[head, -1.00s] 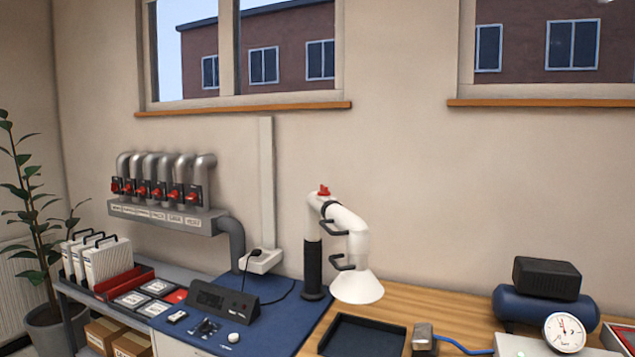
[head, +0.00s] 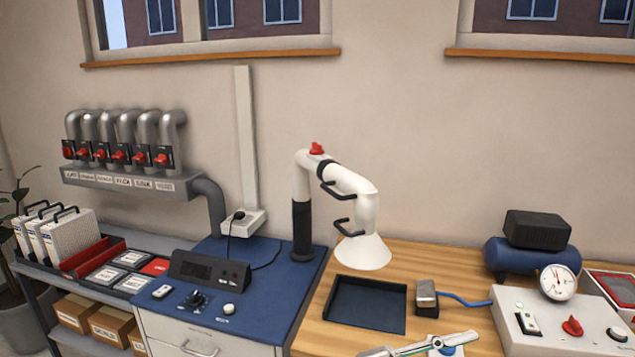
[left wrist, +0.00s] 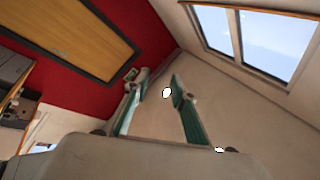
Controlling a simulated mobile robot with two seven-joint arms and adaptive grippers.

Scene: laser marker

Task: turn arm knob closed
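The arm knob (head: 317,149) is red and sits on top of the bend of the white extraction arm (head: 350,183) in the head view. The arm stands on a black post and ends in a white hood (head: 363,252). No gripper is near the knob. My left gripper (left wrist: 153,88) is open and empty in the left wrist view, its two green-padded fingers apart. A pale, green-edged part that looks like a gripper (head: 432,346) shows at the bottom edge of the head view, probably my right one. Most of it is cut off, and its opening is unclear.
A black tray (head: 367,304) and a small metal block (head: 426,297) lie on the wooden bench. A control box with a gauge (head: 558,282) stands at the right. Several pipes with red valve handles (head: 120,155) hang on the left wall. Space around the knob is clear.

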